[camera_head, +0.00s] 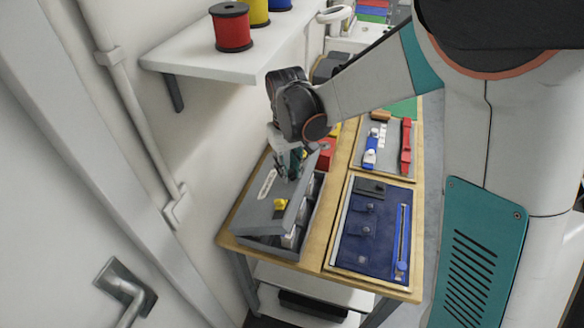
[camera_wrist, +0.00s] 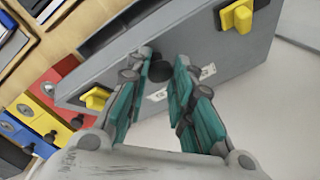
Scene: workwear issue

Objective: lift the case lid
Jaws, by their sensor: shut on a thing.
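The grey case lid (camera_head: 262,213) stands tilted up over the case base (camera_head: 262,241) on the workbench, with a gap along the right side showing pale contents. It has a yellow latch (camera_head: 280,204) and a white label. In the wrist view, the lid (camera_wrist: 215,50) spans the upper part, with yellow latches (camera_wrist: 237,15) and a dark round knob (camera_wrist: 161,70). My gripper (camera_head: 290,170) is at the lid's upper part. In the wrist view, my gripper's teal fingers (camera_wrist: 160,62) stand either side of the knob and are shut on it.
The wooden bench (camera_head: 333,205) also holds a dark blue tray (camera_head: 365,247) and a grey tool tray (camera_head: 372,169) right of the case. Red and yellow boxes (camera_wrist: 50,90) are close beside the lid. A white wall shelf (camera_head: 200,60) with spools (camera_head: 231,30) overhangs at upper left.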

